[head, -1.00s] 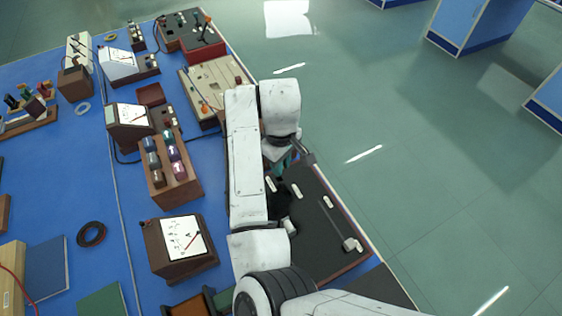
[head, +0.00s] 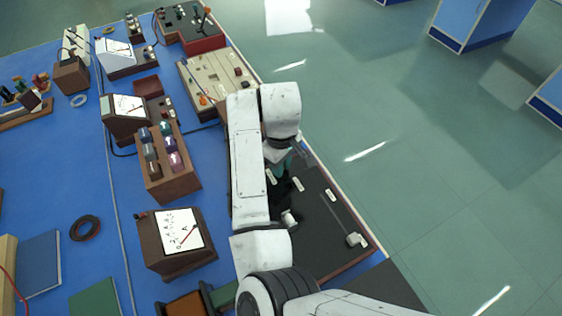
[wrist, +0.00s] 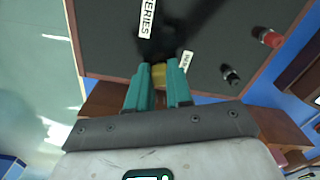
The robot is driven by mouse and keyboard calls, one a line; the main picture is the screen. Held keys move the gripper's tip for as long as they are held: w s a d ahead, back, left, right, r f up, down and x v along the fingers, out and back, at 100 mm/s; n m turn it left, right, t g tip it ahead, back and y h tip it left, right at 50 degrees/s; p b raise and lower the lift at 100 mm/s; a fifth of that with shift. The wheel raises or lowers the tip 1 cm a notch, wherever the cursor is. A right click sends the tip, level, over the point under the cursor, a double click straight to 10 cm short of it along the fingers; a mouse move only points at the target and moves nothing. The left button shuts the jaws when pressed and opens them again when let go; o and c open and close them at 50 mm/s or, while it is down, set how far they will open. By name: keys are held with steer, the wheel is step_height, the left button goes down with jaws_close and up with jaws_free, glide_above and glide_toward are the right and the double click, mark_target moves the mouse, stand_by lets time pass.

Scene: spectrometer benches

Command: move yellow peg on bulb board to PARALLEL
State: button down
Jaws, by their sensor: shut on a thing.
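The bulb board (head: 318,212) is a dark board with a wooden rim at the table's right edge, partly hidden by my arm in the head view. It also fills the top of the wrist view (wrist: 110,40). The yellow peg (wrist: 159,76) sits between the teal fingers of my gripper (wrist: 159,82), which is shut on it at the board's near edge in the wrist view. White labels flank it; one reads "...TERIES" (wrist: 147,18). The peg is not visible in the head view, where my arm covers it. I cannot tell which label it stands at.
A red terminal (wrist: 268,38) and a black terminal (wrist: 231,76) stand on the board to the right of the fingers. A rack of coloured knobs (head: 170,182), a dial meter (head: 178,240) and a beige board (head: 215,82) stand nearby. Floor lies open to the right.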

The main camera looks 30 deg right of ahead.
steer(key=c, duration=0.9)
jaws_free()
steer(key=shift+c, duration=0.2)
steer(key=shift+r, duration=0.15)
step_height(320, 180, up, 10)
steer(key=p, duration=0.1)
steer(key=shift+r, duration=0.25)
